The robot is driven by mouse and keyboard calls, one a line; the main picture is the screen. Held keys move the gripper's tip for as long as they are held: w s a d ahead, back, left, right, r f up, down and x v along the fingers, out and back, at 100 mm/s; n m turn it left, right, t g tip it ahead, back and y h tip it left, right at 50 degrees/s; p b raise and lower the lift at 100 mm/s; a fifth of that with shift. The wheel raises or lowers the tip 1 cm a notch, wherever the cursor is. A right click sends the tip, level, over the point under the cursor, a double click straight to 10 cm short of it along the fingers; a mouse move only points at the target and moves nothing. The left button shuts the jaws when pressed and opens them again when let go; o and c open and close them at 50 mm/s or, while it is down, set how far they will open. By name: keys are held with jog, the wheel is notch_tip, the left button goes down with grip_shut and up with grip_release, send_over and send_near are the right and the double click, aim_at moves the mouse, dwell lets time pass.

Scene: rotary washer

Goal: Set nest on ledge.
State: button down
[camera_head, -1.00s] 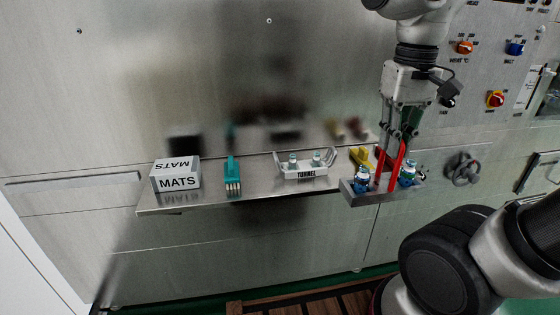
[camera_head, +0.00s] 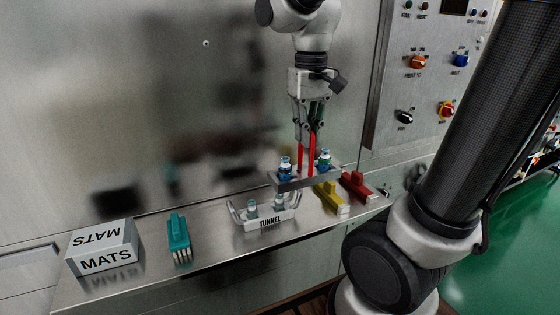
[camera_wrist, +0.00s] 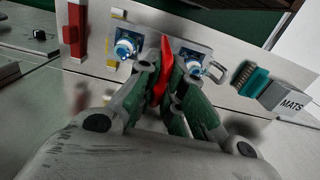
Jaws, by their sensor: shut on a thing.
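The nest (camera_head: 307,179) is a grey tray with two blue-and-white vials (camera_head: 285,167) and red uprights in its middle. My gripper (camera_head: 308,134) is above it, shut on the red uprights. The nest looks level and overlaps the ledge (camera_head: 215,263) in the head view, apparently held above it; the exact gap cannot be told. The ledge is a long steel shelf on the wall. In the wrist view the nest (camera_wrist: 203,57) lies beyond my fingers (camera_wrist: 165,88), with a vial (camera_wrist: 125,47) on each side of the red part.
On the ledge stand a white MATS box (camera_head: 103,247), a teal brush (camera_head: 178,238), a white TUNNEL carrier (camera_head: 264,221) with two vials, a yellow brush (camera_head: 331,198) and a red one (camera_head: 357,186). Bare ledge shows between the teal brush and the carrier. A control panel (camera_head: 430,80) is at right.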

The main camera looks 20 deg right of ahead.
jog(key=w, duration=1.1)
jog(key=shift+w+f, duration=0.15)
jog(key=shift+f, duration=2.75)
jog(key=shift+w+f, duration=0.15)
jog(key=shift+f, duration=2.7)
jog(key=c, duration=1.5)
grip_release()
jog(key=shift+f, duration=0.15)
